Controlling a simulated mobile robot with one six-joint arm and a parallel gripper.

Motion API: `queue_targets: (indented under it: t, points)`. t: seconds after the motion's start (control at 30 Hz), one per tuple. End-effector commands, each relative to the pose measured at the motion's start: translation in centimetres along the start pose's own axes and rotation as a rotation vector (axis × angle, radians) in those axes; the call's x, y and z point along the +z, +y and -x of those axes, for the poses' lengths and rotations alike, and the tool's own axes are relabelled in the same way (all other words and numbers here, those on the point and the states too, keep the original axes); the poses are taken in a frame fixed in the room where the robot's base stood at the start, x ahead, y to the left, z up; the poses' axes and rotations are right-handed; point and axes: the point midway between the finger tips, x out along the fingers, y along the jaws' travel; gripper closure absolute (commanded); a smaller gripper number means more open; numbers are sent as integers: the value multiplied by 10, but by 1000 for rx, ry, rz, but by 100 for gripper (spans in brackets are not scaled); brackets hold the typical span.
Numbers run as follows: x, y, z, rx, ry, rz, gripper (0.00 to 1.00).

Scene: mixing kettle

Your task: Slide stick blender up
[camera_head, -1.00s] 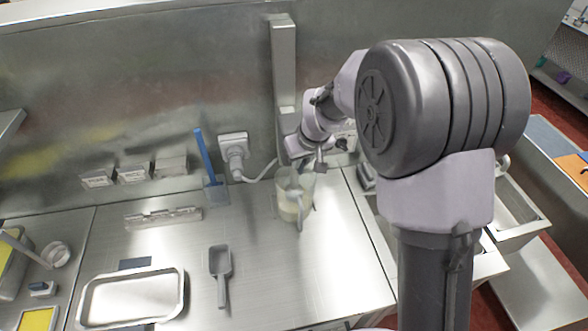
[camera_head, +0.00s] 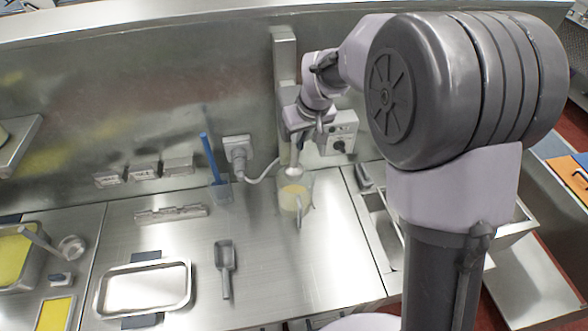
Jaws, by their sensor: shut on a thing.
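The stick blender (camera_head: 294,168) is a pale upright shaft with a rounded foot, hanging in front of a vertical metal rail (camera_head: 285,60) on the back wall. Its foot is at or just above the rim of a clear jug (camera_head: 284,199) holding yellow liquid. My gripper (camera_head: 299,128) is at the blender's upper part, in front of the rail, and is shut on it. The fingertips and the blender's top are mostly hidden by my wrist.
A control box with a dial (camera_head: 341,136) is on the wall right of the rail. A wall socket (camera_head: 238,152) with a cable is to the left. A blue-handled tool (camera_head: 210,158) stands in a holder. A grey scoop (camera_head: 225,268) and a metal tray (camera_head: 146,287) lie on the counter.

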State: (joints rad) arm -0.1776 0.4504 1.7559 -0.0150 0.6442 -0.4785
Motion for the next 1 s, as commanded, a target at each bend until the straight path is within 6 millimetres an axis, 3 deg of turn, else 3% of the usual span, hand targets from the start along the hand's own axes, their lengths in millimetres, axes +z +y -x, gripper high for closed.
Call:
queue_targets:
  t: [0.03, 0.13, 0.43, 0.8, 1.0]
  points:
    - [-1, 0, 2, 1, 3, 0, 80]
    - [0, 0, 0, 0, 2, 0, 60]
    - [0, 0, 2, 0, 1, 0, 60]
    - [-1, 0, 62, 1, 1, 0, 60]
    - [0, 0, 70, 0, 0, 0, 60]
